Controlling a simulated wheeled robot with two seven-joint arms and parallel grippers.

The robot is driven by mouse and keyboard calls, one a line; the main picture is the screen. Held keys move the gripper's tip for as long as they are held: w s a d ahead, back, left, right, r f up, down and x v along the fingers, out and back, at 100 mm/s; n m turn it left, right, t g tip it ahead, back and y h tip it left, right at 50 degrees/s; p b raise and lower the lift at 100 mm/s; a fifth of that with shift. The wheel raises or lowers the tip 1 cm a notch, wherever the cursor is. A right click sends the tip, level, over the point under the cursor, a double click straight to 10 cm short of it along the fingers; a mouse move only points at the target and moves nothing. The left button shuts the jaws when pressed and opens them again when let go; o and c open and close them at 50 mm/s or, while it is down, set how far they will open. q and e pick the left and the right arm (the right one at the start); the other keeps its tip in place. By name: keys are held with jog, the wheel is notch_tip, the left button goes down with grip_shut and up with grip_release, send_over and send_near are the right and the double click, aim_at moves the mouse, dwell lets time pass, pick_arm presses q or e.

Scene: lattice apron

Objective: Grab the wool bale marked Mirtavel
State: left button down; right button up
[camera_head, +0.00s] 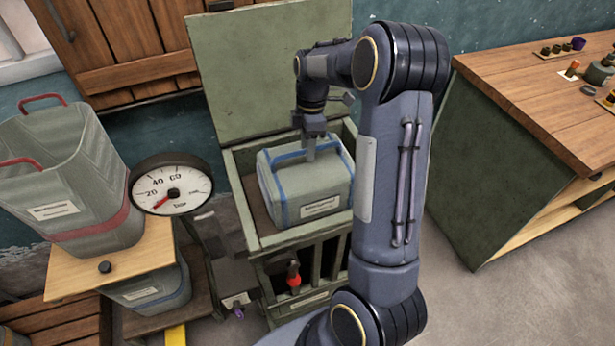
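A grey-green bale (305,185) with blue bands and a paper label sits in the open-topped green bin in the middle. The label's writing is too small to read surely, so I cannot confirm the name Mirtavel. My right gripper (310,150) points down at the top of this bale, by its raised blue band. Its fingers look close together, but whether they grip the band is unclear. Another grey bale or bin with blue trim and a label (155,288) is partly hidden under a wooden board at lower left. My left gripper is not in view.
The green bin (240,195) has a raised lid (268,65) behind it. A grey tub with red handles (65,180) stands on the board at left, beside a dial gauge (172,190). A wooden-topped counter (545,95) with small items is at right. Floor shows between bin and counter.

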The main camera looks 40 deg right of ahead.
jog(key=shift+s+a+f, duration=0.1)
jog(key=shift+a+f, duration=0.05)
jog(key=shift+f, duration=0.8)
jog(key=shift+c, duration=0.2)
grip_shut()
jog(key=shift+r, duration=0.15)
dwell(0.4)
